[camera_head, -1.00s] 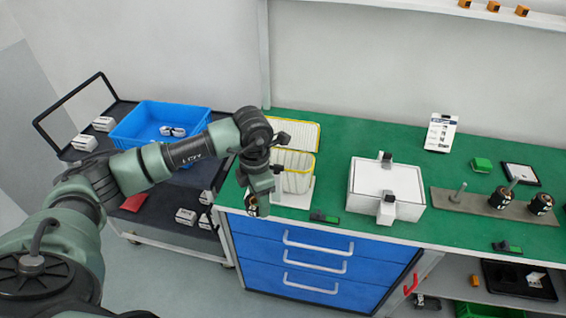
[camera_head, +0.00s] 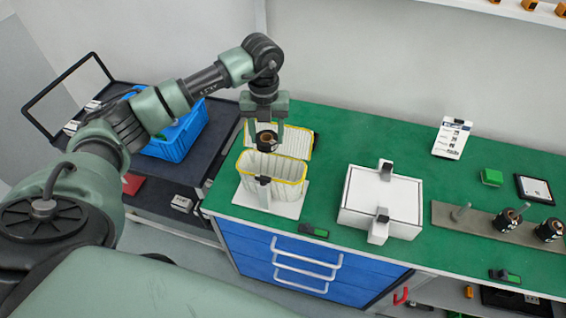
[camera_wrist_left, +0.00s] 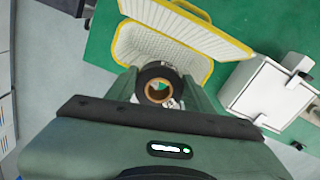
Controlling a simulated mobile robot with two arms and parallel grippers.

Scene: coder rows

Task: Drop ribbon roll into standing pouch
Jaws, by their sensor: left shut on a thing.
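My left gripper (camera_head: 266,137) is shut on the ribbon roll (camera_head: 267,139), a black roll with a tan core. It holds the roll above the mouth of the standing pouch (camera_head: 262,182), a pale ribbed pouch with a yellow rim, open at the top. In the left wrist view the ribbon roll (camera_wrist_left: 158,90) sits between the fingers, and the pouch (camera_wrist_left: 150,48) lies beyond it with its lid flap (camera_wrist_left: 205,28) folded back. The roll's exact height over the rim is hard to tell. My right gripper does not show.
The pouch stands on a white base plate (camera_head: 285,208) on the green bench. A white box (camera_head: 382,200) with grey clasps stands to the right. A blue crate (camera_head: 185,140) is on the cart at left.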

